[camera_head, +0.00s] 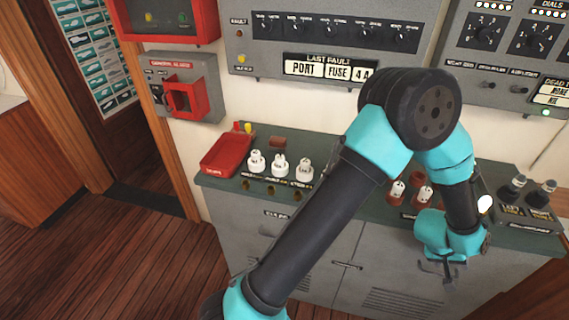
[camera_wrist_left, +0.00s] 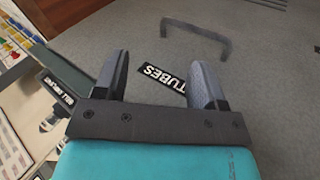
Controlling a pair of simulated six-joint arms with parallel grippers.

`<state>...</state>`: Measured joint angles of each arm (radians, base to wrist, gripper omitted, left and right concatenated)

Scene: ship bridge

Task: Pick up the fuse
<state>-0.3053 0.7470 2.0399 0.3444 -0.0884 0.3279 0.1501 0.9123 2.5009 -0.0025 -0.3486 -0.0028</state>
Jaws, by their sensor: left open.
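My left gripper (camera_head: 440,272) hangs in front of the console's grey front, below the worktop edge. In the left wrist view its two fingers (camera_wrist_left: 160,80) are apart with nothing between them, facing a grey panel with a label reading "TUBES" (camera_wrist_left: 162,76). White fuse-like pieces stand on the green worktop: a left one (camera_head: 256,162), a middle one (camera_head: 280,165) and a right one (camera_head: 305,170). Two more white pieces, one (camera_head: 397,190) and another (camera_head: 421,194), sit in reddish bases, partly beside my arm. The wall sign reads "LAST FAULT PORT FUSE 4A" (camera_head: 325,69).
A red tray (camera_head: 222,168) lies at the worktop's left end. Dark knobs (camera_head: 541,191) stand at the right end. A red-guarded alarm box (camera_head: 184,97) is on the wall. My left arm crosses the worktop's middle and hides part of it. Wooden floor is open at left.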

